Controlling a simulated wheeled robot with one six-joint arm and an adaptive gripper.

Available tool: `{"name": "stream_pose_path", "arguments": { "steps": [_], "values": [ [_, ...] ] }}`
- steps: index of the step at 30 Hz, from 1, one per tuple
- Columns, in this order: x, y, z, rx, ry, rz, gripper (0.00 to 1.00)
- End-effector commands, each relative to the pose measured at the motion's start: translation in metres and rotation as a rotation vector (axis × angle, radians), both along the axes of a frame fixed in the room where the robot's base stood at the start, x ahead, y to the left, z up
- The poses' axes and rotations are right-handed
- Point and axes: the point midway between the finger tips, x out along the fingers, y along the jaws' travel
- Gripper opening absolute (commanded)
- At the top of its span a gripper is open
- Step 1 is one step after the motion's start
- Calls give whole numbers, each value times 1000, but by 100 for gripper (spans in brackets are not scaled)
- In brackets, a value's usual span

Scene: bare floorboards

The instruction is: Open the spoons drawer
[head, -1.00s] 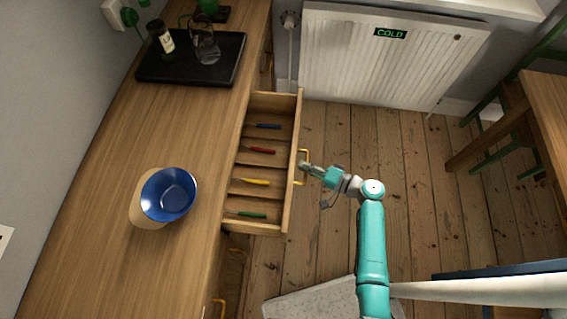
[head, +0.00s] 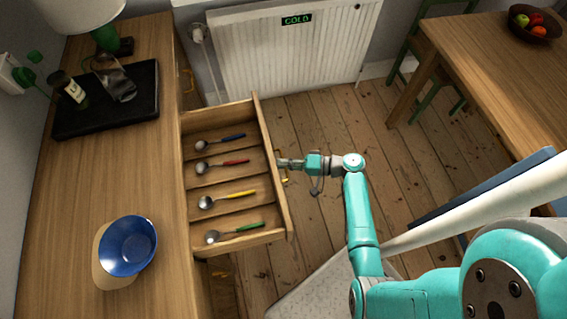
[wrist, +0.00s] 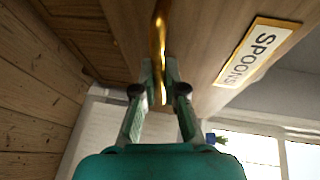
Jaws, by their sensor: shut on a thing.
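The spoons drawer (head: 272,185) stands pulled well out of the wooden counter in the head view. Its compartments hold ladle-like spoons with blue (head: 232,136), red (head: 235,162), yellow (head: 241,193) and green (head: 249,228) handles. My gripper (head: 283,163) is at the drawer's front, at the yellow handle (head: 284,180). In the wrist view the fingers (wrist: 160,85) are closed around the brass-coloured handle (wrist: 158,45). A label reading SPOONS (wrist: 257,52) is on the drawer front beside it.
A blue bowl (head: 128,245) sits on the counter (head: 80,195). A radiator (head: 285,50) marked COLD stands behind. A table (head: 500,65) with a fruit bowl is at right. Bare floorboards lie between.

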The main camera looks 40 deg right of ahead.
Motion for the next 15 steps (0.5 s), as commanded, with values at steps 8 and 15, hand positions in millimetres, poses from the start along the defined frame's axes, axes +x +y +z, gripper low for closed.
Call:
{"name": "stream_pose_path", "arguments": {
  "steps": [8,15],
  "values": [
    [0,0,0,-1,1,-1,36],
    [-2,-3,1,0,0,-2,36]
  ]
}}
